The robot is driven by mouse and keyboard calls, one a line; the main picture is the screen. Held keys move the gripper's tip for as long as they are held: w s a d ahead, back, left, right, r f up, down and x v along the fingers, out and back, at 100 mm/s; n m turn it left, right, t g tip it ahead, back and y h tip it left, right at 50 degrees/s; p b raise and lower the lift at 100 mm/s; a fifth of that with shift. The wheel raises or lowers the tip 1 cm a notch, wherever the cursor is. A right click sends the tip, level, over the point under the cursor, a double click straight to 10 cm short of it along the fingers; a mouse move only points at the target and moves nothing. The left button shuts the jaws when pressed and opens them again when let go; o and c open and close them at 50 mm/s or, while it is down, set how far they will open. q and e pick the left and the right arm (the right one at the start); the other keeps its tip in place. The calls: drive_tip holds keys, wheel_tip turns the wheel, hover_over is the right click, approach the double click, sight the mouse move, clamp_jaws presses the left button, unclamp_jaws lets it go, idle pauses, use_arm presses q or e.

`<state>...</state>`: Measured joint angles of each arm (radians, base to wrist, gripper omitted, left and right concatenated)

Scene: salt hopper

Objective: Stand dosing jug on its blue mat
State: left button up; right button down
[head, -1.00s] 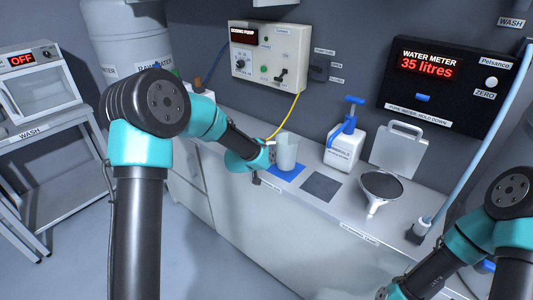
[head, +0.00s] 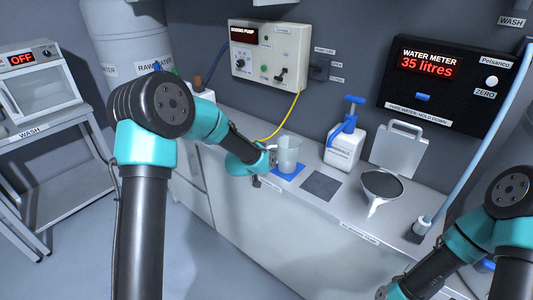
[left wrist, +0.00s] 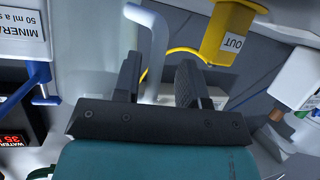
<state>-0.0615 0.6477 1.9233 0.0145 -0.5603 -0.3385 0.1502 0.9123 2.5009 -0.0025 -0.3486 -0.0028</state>
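The pale, translucent dosing jug (head: 288,153) stands upright on the blue mat (head: 293,174) on the counter. In the head view its base appears to rest on the mat. My left gripper (head: 270,155) is at the jug's left side, by its handle. In the left wrist view the pale handle (left wrist: 157,45) passes between the spread fingers of my left gripper (left wrist: 160,80), with a gap to the right finger.
A dark grey square (head: 321,186) lies right of the blue mat, with a funnel (head: 381,187) beyond it. A white bottle with a blue pump (head: 343,147) stands behind. The dosing pump box (head: 268,55) hangs on the wall, its yellow tube (head: 291,112) running down behind the jug.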

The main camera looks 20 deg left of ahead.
use_arm(q)
drive_tip(key=shift+r, duration=0.25)
drive_tip(key=v, duration=1.2)
idle(1.4)
